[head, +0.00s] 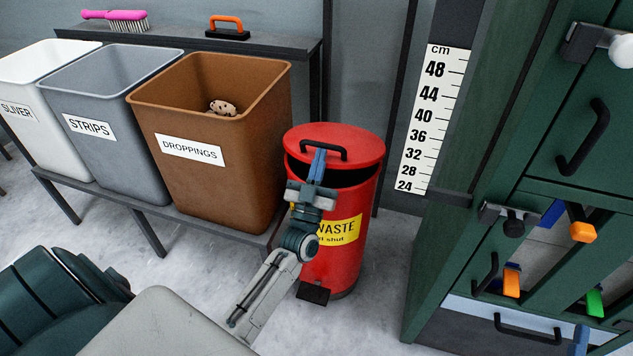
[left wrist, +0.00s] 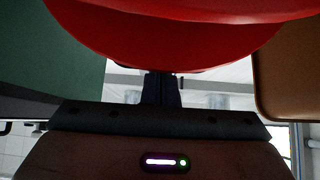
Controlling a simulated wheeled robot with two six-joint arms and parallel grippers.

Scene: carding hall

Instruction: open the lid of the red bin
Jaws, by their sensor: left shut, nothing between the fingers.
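The red bin (head: 345,262) stands on the floor with a yellow WASTE label. Its red lid (head: 362,141) has a black handle (head: 323,142) on top. A dark gap shows between the lid's front edge and the bin's body. My left gripper (head: 317,163) is shut and empty at the lid's front left, with its blue fingers overlapping the lid and handle in the picture. In the left wrist view the shut fingers (left wrist: 161,88) lie just below the red lid (left wrist: 165,35); I cannot tell whether they touch it. A blue tip, likely my right gripper (head: 580,341), shows at the bottom right.
A brown DROPPINGS bin (head: 260,130) stands close left of the red bin, with a grey STRIPS bin (head: 95,135) and a white bin (head: 45,140) beyond. A green cabinet (head: 480,130) stands right. A black pedal (head: 313,293) sits at the red bin's foot.

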